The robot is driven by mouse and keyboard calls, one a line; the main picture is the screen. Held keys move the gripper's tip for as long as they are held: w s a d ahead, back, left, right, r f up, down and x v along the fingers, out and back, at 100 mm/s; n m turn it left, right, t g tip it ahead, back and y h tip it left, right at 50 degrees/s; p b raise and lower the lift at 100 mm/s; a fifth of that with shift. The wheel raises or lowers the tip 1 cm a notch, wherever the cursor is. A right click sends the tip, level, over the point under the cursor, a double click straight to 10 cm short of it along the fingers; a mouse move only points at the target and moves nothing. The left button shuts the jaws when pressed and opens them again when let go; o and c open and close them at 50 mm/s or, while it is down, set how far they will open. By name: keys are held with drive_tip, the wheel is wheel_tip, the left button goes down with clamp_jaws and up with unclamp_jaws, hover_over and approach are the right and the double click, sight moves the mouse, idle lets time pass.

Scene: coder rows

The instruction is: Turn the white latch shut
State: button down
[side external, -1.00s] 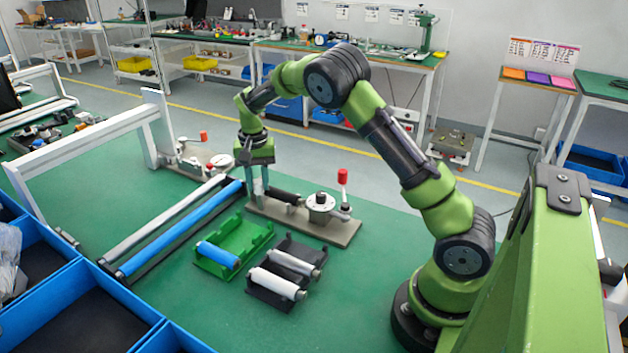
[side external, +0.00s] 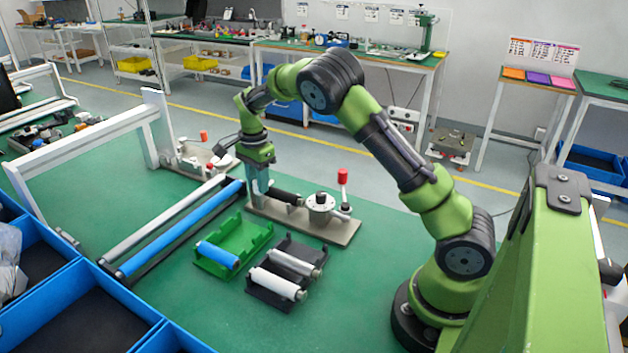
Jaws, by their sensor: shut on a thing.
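The latch has a round whitish hub (side external: 320,203) on a grey-brown base plate (side external: 335,229), with a black handle (side external: 286,197) pointing left from it. My gripper (side external: 258,199) points down at the left end of the plate, by the handle's outer end. It is shut on the handle's end, though the fingers hide the exact contact. A red-topped lever (side external: 343,177) stands upright at the plate's right end.
A green tray (side external: 215,262) with a blue roller and a dark tray (side external: 276,301) with white rollers lie in front. A long blue roller (side external: 180,229) and a white frame (side external: 85,143) are to the left. Blue bins (side external: 100,275) fill the lower left corner.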

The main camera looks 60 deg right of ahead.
drive_tip(key=shift+m, duration=0.6)
drive_tip(key=c, duration=0.9)
unclamp_jaws()
drive_tip(key=shift+o, duration=0.2)
drive_tip(key=shift+r, duration=0.1)
wheel_tip(320, 180, up, 17)
